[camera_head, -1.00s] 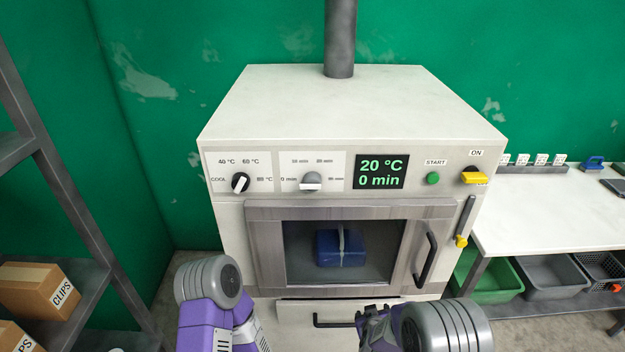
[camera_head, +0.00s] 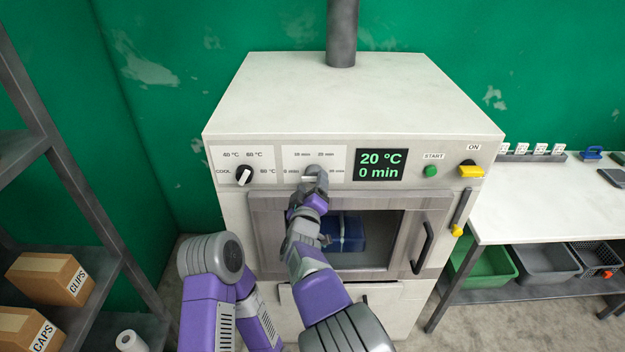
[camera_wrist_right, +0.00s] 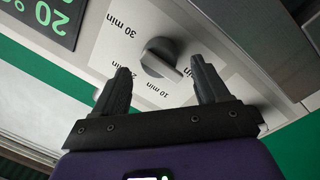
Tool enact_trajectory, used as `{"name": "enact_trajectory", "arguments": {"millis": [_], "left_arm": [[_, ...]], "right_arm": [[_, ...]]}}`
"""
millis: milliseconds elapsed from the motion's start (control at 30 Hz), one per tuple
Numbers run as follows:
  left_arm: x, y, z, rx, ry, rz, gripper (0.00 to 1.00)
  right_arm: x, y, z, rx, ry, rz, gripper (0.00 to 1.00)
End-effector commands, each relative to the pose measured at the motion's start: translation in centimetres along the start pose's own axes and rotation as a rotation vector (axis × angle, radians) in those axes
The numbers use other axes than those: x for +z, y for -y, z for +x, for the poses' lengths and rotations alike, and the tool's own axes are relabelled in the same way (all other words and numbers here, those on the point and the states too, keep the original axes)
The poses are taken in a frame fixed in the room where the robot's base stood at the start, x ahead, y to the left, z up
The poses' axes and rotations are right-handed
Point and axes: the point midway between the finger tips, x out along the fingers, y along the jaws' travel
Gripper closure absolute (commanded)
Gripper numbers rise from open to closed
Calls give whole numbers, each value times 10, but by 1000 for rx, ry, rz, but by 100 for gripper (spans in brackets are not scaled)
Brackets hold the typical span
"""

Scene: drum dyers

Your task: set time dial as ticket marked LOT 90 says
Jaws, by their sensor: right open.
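The time dial (camera_wrist_right: 158,54) is a grey knob on a white panel, between the temperature dial and the display. In the wrist view its bar points to the lower right. My right gripper (camera_wrist_right: 160,66) is open, its two fingers on either side of the dial; I cannot tell if they touch it. In the head view my right gripper (camera_head: 312,180) covers part of the panel. The display (camera_head: 380,165) reads 20 °C and 0 min. Small tickets (camera_head: 540,149) stand at the back of the side table, too small to read. My left gripper is out of view.
The temperature dial (camera_head: 244,175) is left of the time panel. The START button (camera_head: 431,171) and yellow ON switch (camera_head: 471,171) are to the right. A shelf with boxes (camera_head: 50,278) stands at left.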

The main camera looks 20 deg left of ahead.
Motion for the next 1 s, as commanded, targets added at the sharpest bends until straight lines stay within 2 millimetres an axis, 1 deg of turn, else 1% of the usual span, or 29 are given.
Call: {"name": "enact_trajectory", "arguments": {"millis": [33, 100, 233, 367, 600, 667, 900, 967, 1000], "left_arm": [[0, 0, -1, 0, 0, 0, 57], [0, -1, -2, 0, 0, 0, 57], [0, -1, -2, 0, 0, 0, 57], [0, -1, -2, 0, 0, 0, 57], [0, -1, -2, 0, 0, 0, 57], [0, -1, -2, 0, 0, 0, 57], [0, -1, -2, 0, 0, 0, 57], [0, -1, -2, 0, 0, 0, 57], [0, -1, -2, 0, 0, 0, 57]], "right_arm": [[0, 0, 7, 2, 1, 0, 26], [0, 0, 13, 1, 1, -1, 26], [0, 0, 22, 1, 1, 0, 26], [0, 0, 25, 0, 1, 1, 26], [0, 0, 26, 0, 1, 1, 26], [0, 0, 26, 0, 1, 1, 35], [0, 0, 25, 0, 1, 1, 72], [0, 0, 25, 0, 0, 1, 81], [0, 0, 25, 0, 0, 1, 81]]}}
